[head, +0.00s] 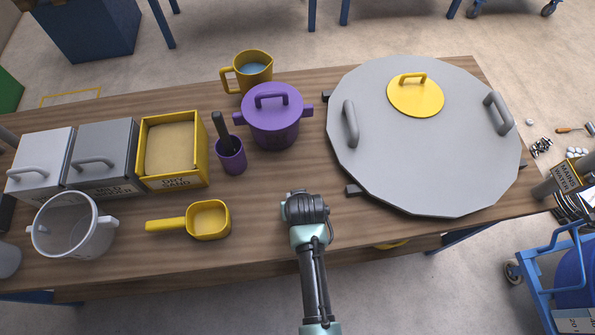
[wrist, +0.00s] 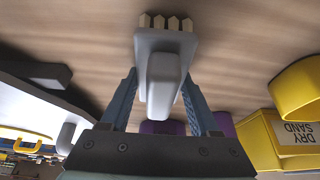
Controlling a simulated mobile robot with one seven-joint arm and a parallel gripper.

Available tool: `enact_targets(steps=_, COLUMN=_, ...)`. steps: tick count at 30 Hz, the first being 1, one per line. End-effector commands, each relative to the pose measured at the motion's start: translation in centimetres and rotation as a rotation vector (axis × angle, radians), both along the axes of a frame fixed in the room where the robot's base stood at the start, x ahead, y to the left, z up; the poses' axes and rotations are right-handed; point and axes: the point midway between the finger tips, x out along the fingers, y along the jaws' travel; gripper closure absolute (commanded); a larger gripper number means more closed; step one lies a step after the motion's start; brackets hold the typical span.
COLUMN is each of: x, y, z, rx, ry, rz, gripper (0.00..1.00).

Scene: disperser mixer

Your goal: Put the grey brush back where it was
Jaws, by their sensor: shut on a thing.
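The grey brush (wrist: 160,48) is in the wrist view, a grey block with a narrower grip and pale bristle tufts along its far edge. My gripper (wrist: 159,85) is shut on its grip, one blue finger at each side. In the head view my gripper (head: 305,206) is over the wooden table (head: 270,192), near its front edge, and the brush is hidden beneath it. I cannot tell whether the bristles touch the table.
Left of my gripper are a yellow scoop (head: 208,220), a purple cup (head: 231,156) holding a dark stick, and the yellow dry sand box (head: 173,150). A purple lidded pot (head: 273,120) stands behind. A big grey lid (head: 425,145) fills the right.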

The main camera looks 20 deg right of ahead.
Motion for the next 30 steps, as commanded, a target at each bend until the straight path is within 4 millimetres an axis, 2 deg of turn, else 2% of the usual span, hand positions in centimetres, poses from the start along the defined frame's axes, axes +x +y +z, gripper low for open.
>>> enact_targets(steps=6, x=0.0, y=0.0, z=-0.4, rx=0.000, ry=0.000, rz=0.000, gripper=0.82)
enact_targets(steps=7, x=0.0, y=0.0, z=-0.3, rx=0.000, ry=0.000, rz=0.000, gripper=0.32)
enact_targets(steps=11, x=0.0, y=0.0, z=-0.3, rx=0.000, ry=0.000, rz=0.000, gripper=0.09)
enact_targets(steps=23, x=0.0, y=0.0, z=0.3, rx=0.000, ry=-0.001, rz=0.000, gripper=0.08)
enact_targets(steps=30, x=-1.3, y=0.4, z=3.4, rx=-0.001, ry=-0.003, rz=0.000, gripper=0.08)
